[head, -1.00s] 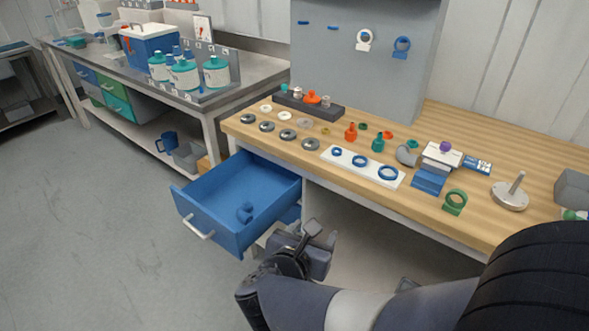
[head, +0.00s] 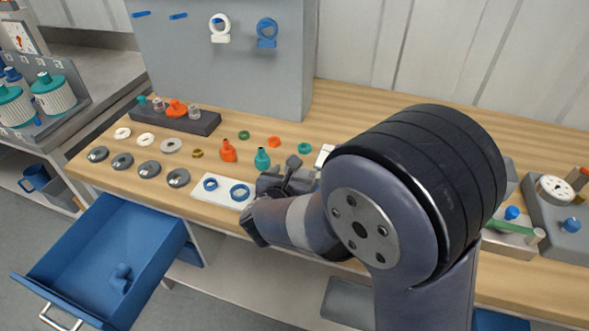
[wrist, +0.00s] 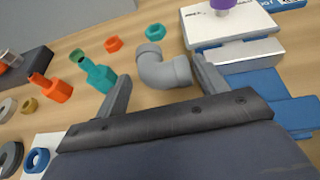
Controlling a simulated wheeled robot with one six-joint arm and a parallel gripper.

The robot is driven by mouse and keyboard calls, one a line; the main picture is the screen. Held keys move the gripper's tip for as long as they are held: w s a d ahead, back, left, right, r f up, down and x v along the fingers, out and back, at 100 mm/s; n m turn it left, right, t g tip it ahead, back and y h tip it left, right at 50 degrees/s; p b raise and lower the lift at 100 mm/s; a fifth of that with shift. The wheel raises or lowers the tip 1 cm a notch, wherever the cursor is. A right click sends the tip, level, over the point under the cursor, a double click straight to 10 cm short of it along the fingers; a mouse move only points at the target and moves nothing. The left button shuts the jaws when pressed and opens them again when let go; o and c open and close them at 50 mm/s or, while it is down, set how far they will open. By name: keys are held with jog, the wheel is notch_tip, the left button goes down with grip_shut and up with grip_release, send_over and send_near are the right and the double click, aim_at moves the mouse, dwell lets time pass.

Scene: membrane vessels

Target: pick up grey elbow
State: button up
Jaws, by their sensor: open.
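The grey elbow (wrist: 163,68) is a bent pipe piece lying on the wooden bench in the wrist view. It sits between and just beyond my gripper's two fingers, with its right end close to the right finger; whether they touch I cannot tell. My gripper (wrist: 160,76) is open and empty. In the head view my gripper (head: 292,176) is low over the bench, just right of the white plate with blue rings.
A teal fitting (wrist: 98,75) and an orange fitting (wrist: 52,88) stand left of the elbow. A white block on a blue base (wrist: 230,30) is close at right. Green (wrist: 155,32) and orange (wrist: 113,44) rings lie behind. A blue drawer (head: 105,255) hangs open below.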

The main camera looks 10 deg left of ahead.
jog(key=shift+c, duration=0.5)
jog(key=c, duration=0.5)
jog(key=shift+c, duration=0.2)
